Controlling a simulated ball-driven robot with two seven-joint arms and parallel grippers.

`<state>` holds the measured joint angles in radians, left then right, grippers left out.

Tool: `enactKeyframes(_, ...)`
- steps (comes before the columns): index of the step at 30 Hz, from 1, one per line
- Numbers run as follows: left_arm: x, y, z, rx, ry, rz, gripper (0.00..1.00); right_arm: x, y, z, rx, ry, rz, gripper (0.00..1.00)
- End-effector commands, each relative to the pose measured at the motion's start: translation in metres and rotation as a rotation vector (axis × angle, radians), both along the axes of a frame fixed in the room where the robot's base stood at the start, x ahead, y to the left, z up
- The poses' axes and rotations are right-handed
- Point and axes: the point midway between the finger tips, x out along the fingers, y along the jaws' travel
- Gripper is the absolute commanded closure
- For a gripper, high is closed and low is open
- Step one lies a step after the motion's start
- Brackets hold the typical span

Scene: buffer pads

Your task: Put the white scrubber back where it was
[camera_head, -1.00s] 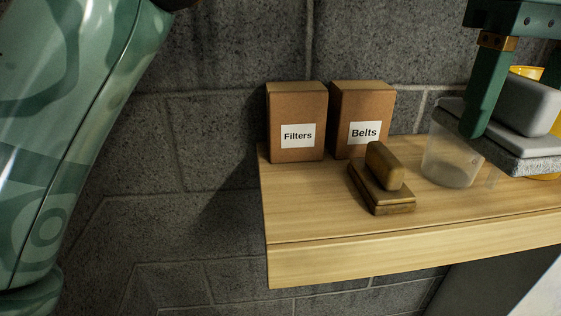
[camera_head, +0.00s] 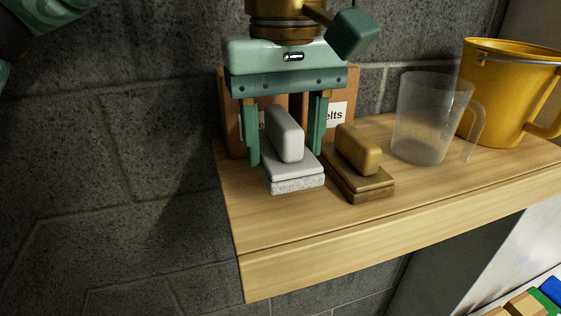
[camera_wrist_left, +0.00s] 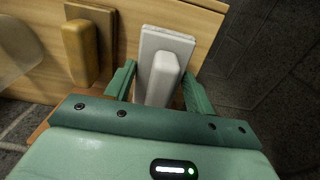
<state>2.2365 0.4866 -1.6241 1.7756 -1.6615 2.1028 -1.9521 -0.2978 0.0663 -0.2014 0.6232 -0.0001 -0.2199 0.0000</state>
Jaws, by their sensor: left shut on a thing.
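The white scrubber (camera_head: 285,135), a pale block handle on a flat pad with a speckled grey underside, is at the left end of the wooden shelf (camera_head: 300,225). My left gripper (camera_head: 285,154) points down from above and is shut on the scrubber, one finger on each side. The scrubber looks level and low at the shelf top; I cannot tell if it touches. In the left wrist view the white scrubber (camera_wrist_left: 164,75) sits between the fingers. A brown scrubber (camera_head: 358,150) stands close on its right, apart from it. My right gripper is not in view.
Two cardboard boxes, the Belts one (camera_head: 338,115) partly showing, stand behind my gripper against the block wall. A clear measuring jug (camera_head: 425,125) and a yellow bucket (camera_head: 510,90) stand to the right. Bare shelf lies in front; the shelf's left edge is close.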

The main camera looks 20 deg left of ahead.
Motion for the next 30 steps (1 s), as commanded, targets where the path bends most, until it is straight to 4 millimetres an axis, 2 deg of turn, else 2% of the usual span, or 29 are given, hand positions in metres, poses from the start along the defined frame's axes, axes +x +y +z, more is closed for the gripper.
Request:
enactKeyframes(1, -0.001, 0.005, -0.006, 0.001, 0.003, 0.001, 0.71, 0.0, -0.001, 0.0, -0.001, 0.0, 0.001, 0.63)
enactKeyframes(7, -0.001, 0.004, -0.032, 0.001, 0.004, -0.001, 0.71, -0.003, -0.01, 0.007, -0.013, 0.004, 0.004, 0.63)
enactKeyframes(16, -0.001, 0.004, -0.036, 0.0, 0.001, 0.0, 0.71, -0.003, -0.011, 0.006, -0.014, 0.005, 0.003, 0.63)
enactKeyframes(17, -0.001, 0.004, -0.036, 0.0, 0.001, 0.0, 0.43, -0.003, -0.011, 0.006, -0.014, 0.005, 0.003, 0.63)
enactKeyframes(19, -0.001, 0.004, -0.036, 0.0, 0.001, 0.0, 0.24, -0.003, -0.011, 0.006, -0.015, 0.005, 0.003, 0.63)
enactKeyframes(27, -0.001, 0.004, -0.035, 0.0, 0.002, 0.0, 0.24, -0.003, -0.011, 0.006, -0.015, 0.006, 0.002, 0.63)
enactKeyframes(30, -0.001, 0.004, -0.03, 0.0, 0.001, 0.002, 0.24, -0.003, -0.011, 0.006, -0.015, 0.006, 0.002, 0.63)
